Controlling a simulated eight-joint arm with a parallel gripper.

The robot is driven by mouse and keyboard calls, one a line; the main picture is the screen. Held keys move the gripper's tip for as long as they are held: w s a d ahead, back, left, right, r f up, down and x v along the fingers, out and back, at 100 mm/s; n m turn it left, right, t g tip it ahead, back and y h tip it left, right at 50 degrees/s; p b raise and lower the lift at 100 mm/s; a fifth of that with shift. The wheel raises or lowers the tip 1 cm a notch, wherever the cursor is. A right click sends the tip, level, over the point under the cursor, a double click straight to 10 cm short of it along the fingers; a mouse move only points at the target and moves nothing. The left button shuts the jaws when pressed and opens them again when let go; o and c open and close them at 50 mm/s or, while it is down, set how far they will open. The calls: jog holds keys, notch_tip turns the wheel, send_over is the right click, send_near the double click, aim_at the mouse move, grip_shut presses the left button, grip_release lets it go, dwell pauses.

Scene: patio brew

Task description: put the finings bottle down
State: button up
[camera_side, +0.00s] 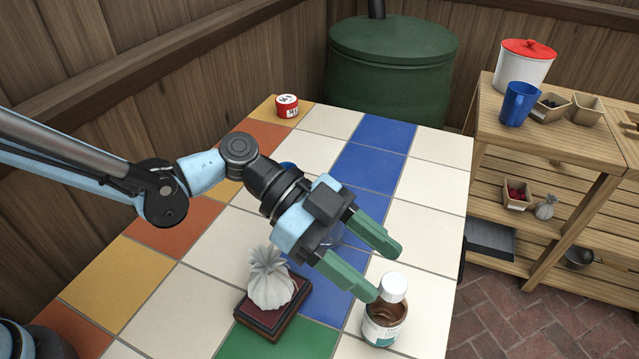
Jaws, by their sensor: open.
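The finings bottle (385,312) is a small brown bottle with a white cap and a pale label. It stands upright on the tiled table (205,262), near the front right edge. My gripper (381,272) is open, with its green fingers spread just behind and above the bottle. One fingertip is close to the cap; I cannot tell whether it touches. Nothing shows between the fingers.
A tied white sack (270,280) sits on a dark red scale-like block (262,318) left of the bottle. A red-and-white tin (287,106) stands at the far corner. A wooden shelf (556,140) with a blue jug (518,104) is at right.

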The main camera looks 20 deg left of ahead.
jog(key=a+n+t+y, duration=0.4)
jog(key=a+n, duration=0.6)
jog(key=a, duration=0.8)
jog(key=a+r+n+t+y, duration=0.1)
jog(key=a+n+t+y, duration=0.4)
jog(key=a, duration=1.4)
jog(key=n+y, duration=0.4)
jog(key=shift+s+a+r+n, duration=0.2)
jog(key=shift+s+r+n, duration=0.1)
jog(key=shift+s+n, duration=0.1)
